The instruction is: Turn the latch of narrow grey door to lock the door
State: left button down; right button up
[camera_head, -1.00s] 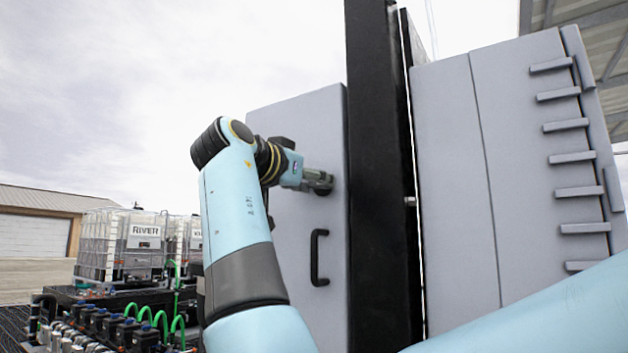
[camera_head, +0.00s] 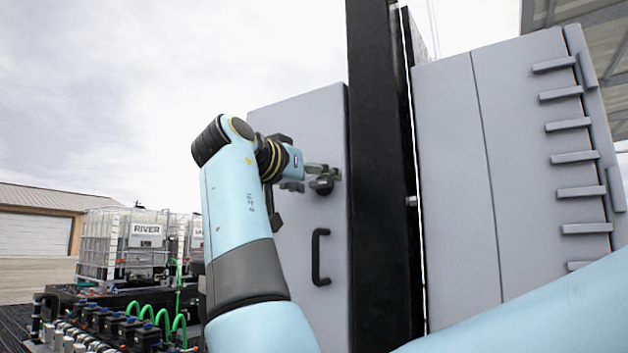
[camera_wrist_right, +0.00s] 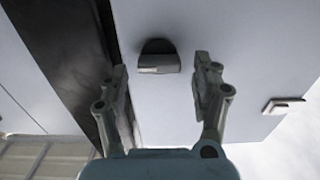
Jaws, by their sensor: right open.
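The narrow grey door (camera_head: 325,125) stands left of a black post in the head view. Its latch, a dark round knob (camera_head: 322,186) with a raised grip, sits near the post above a black handle (camera_head: 320,257). My right gripper (camera_head: 308,178) is open at the latch, its fingers apart. In the right wrist view the latch (camera_wrist_right: 158,56) shows ahead of the gap between the open fingers (camera_wrist_right: 161,72), with clear space on both sides. The latch's grip looks about level in that view. My left gripper is not in view.
The black post (camera_head: 380,200) rises close to the right of the door. A larger grey cabinet (camera_head: 450,180) with ribbed bars stands beyond it. White caged tanks (camera_head: 125,245), green hoses and valves (camera_head: 100,315) are at lower left.

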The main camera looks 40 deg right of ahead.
aim_at(324, 135)
notch_tip(324, 135, up, 10)
jog(key=shift+f, duration=0.15)
dwell(0.7)
